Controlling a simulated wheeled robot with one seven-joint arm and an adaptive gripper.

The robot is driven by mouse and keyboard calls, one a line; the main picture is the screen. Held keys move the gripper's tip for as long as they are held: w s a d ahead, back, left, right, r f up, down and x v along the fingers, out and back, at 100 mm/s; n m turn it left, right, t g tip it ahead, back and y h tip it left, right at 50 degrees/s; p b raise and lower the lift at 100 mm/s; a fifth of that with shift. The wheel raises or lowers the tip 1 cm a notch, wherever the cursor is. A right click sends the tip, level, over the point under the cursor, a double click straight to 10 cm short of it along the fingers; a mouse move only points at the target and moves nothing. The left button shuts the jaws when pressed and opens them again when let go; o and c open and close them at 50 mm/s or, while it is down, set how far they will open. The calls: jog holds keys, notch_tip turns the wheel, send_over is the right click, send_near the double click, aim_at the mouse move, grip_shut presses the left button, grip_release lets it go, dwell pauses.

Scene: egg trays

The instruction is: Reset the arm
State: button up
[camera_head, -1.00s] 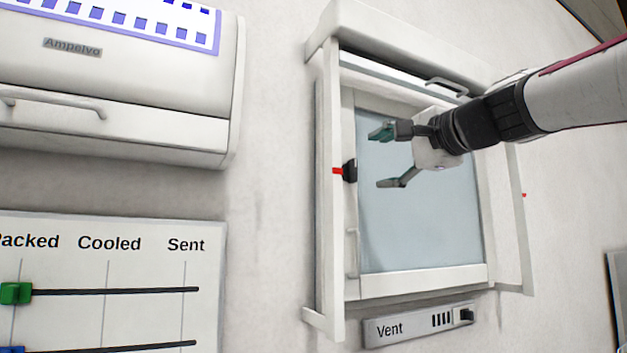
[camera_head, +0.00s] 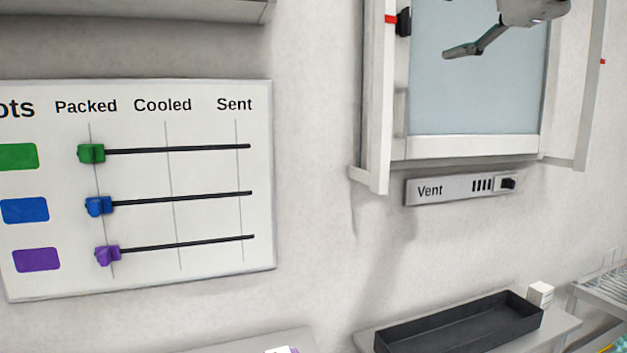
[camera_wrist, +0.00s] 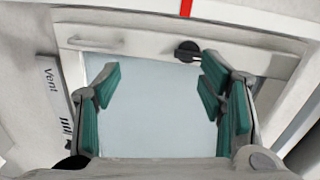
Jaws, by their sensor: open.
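My gripper is open and empty; its green-padded fingers stand wide apart in the wrist view (camera_wrist: 162,95). In front of it is the wall window (camera_wrist: 150,120) with a pale blue pane and white frame, which also shows in the head view (camera_head: 470,100). In the head view only part of my gripper shows at the top edge, with one lower finger (camera_head: 476,46) in front of the pane; the rest is cut off. A black latch with a red mark (camera_head: 403,22) sits on the window's left frame.
A Vent panel (camera_head: 460,188) is below the window. A board (camera_head: 200,275) with green, blue and purple sliders, all at Packed, hangs left. A black tray (camera_head: 440,343) and a small white box (camera_head: 540,293) stand on a shelf below. Bare wall lies between board and window.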

jog(key=s+a+f+n+g+h+p, duration=0.1)
jog(key=s+f+n+g, duration=0.4)
jog(key=s+f, duration=0.9)
jog(key=s+f+n+g+h+p, duration=0.4)
jog(key=s+f+n+g+p, duration=0.2)
jog(key=s+f, duration=0.9)
notch_tip(320, 180, down, 6)
jog(key=shift+s+a+f+n+g, duration=0.15)
jog(key=shift+a+n+g, duration=0.2)
jog(key=shift+n, duration=0.65)
